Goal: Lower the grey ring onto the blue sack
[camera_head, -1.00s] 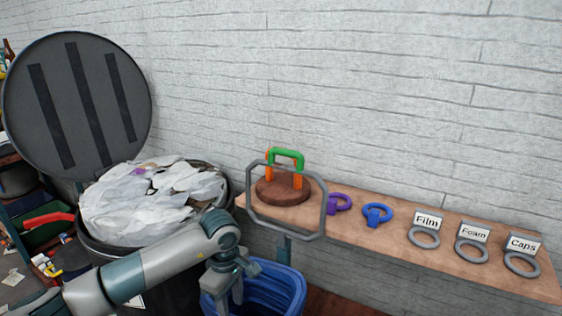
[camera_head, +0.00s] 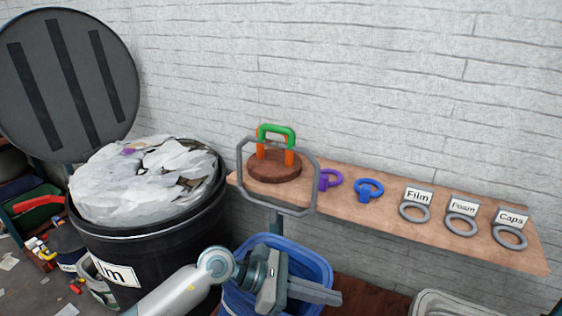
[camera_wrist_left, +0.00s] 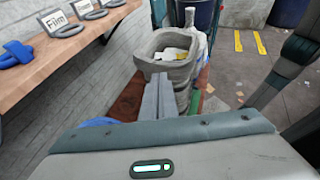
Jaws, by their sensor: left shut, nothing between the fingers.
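The grey ring (camera_head: 316,182), an octagonal frame, stands upright on a short post at the shelf's front edge. The blue sack (camera_head: 318,266) lines an open container below the ring. My left gripper (camera_head: 335,297) is shut and empty, its fingers pointing right across the front of the sack, well below the ring and apart from it. The fingers also show in the left wrist view (camera_wrist_left: 162,78), where the ring is not visible. My arm and gripper hide part of the sack. My right gripper is not in view.
The wooden shelf (camera_head: 375,215) carries a brown disc with green and orange handle (camera_head: 275,165), purple and blue rings and labelled grey rings. A black bin (camera_head: 150,245) full of white bags stands left. A grey bin (camera_wrist_left: 150,60) stands beyond my fingers.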

